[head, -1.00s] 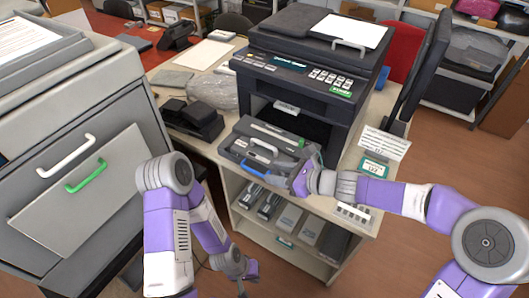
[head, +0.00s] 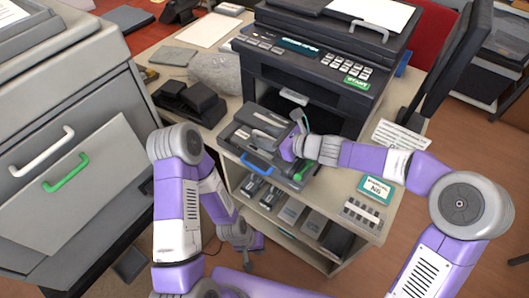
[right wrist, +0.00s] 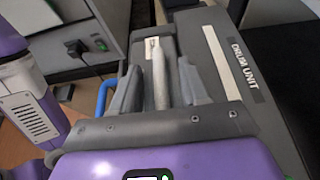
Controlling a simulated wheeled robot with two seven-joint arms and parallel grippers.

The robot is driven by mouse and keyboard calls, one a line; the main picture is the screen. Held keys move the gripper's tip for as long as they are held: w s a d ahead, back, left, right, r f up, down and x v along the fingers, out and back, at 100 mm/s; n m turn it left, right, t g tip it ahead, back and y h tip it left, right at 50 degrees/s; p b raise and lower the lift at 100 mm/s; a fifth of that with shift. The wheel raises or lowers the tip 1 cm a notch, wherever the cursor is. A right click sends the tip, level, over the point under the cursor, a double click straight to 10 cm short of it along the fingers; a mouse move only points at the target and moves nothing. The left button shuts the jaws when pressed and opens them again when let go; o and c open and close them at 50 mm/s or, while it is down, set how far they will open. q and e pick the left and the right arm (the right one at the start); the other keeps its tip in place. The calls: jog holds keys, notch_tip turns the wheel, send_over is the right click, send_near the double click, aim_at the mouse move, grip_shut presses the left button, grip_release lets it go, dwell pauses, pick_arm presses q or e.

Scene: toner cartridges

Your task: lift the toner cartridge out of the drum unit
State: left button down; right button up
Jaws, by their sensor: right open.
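The dark grey drum unit (head: 232,146) lies in front of the printer's open bay, with a blue handle (head: 257,167) at its front. Its "DRUM UNIT" lettering shows in the right wrist view (right wrist: 244,68). The dark toner cartridge (head: 268,124) lies in it, partly hidden by my right gripper (head: 291,143). In the right wrist view my right gripper (right wrist: 155,92) is open, with a pale grey bar between its fingers. I cannot tell whether the fingers touch the bar. My left gripper (head: 246,250) hangs low before the stand, empty and away from the drum unit; its jaws are too small to read.
The printer (head: 320,65) stands behind the drum unit. A grey cabinet (head: 75,120) is at the left. Black desk items (head: 190,102) and a grey bag (head: 216,75) lie left of the printer. Spare cartridges (head: 290,212) sit on the shelf below.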

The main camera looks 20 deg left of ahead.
jog(key=shift+a+f, duration=0.1)
jog(key=shift+a, duration=0.15)
jog(key=shift+w, duration=0.1)
grip_shut()
dwell(1.1)
